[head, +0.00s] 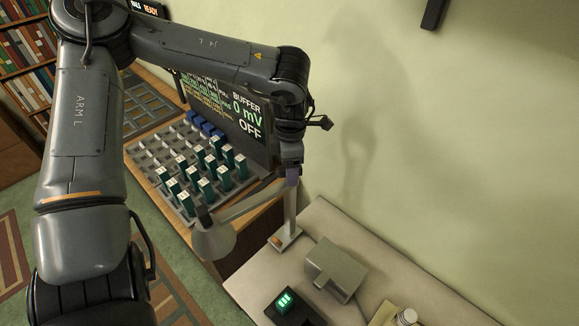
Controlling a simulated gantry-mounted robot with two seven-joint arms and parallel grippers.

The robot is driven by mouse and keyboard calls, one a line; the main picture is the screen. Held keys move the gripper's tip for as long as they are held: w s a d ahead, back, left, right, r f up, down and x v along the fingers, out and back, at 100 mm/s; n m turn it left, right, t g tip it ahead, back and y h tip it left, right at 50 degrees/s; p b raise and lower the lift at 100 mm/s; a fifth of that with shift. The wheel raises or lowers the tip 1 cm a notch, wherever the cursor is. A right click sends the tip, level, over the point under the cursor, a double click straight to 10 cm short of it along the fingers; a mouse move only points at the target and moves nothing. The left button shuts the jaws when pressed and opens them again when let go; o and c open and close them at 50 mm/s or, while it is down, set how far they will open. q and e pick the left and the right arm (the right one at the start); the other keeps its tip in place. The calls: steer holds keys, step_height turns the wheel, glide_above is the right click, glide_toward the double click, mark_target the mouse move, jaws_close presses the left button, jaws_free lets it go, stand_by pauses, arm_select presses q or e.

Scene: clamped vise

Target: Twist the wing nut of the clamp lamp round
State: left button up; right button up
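The clamp lamp has a grey conical shade (213,238), a slanting arm and an upright post (290,208). The post's base sits at the bench's left edge, with a small orange-brown part (277,241) beside it. My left gripper (289,160) is at the top of the post, pointing down, small and partly hidden by its own wrist. A small purple piece (292,174) shows just under it. I cannot make out a wing nut for certain, nor whether the fingers are open or touching the lamp. My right gripper is out of view.
A grey box-like block (338,268) and a dark device with a green display (284,300) stand on the pale bench (385,275). A white cup-like item (406,316) is at the bottom edge. A rack of green vials (150,150) and a screen (240,115) stand left of the lamp.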

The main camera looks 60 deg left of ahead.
arm_select(q)
step_height(320, 180, up, 7)
steer(key=p, duration=0.5)
steer(key=shift+p, duration=0.35)
steer(key=shift+c, duration=0.3)
